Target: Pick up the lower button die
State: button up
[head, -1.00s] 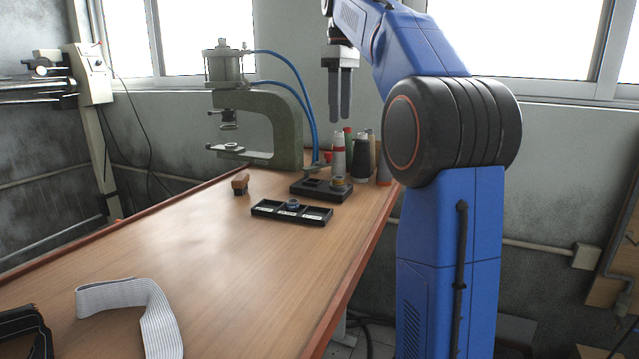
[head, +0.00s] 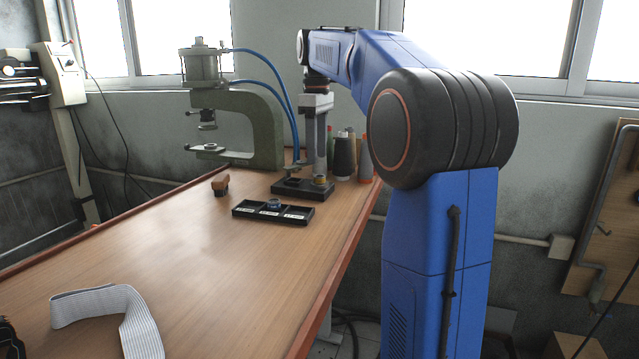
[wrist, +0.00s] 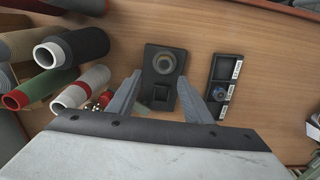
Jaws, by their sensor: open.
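Two small round pieces show, and I cannot tell for sure which is the lower button die. A brass-coloured ring piece (head: 320,180) sits on the black block (head: 290,190); in the wrist view the ring (wrist: 164,63) is at the block's far end, with a square recess nearer me. A bluish round piece (head: 274,203) sits in the middle compartment of the black tray (head: 243,213); it also shows in the wrist view (wrist: 217,93). My gripper (wrist: 160,74) is open and empty, pointing down above the block, its fingers either side of it in the wrist view.
Thread spools (head: 345,155) stand close behind the block, left in the wrist view. The green press (head: 262,130) with blue hoses stands behind left. A wooden-handled stamp (head: 220,184) and white elastic band (head: 110,305) lie on the table (head: 200,250). The middle is clear.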

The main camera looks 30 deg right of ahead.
aim_at(318, 177)
jog(key=shift+s+a+f, duration=0.1)
jog(key=shift+s+f, duration=0.1)
jog(key=shift+f, duration=1.25)
jog(key=shift+s+a+f, duration=0.1)
jog(key=shift+s+f, duration=0.1)
jog(key=shift+f, duration=1.2)
grip_shut()
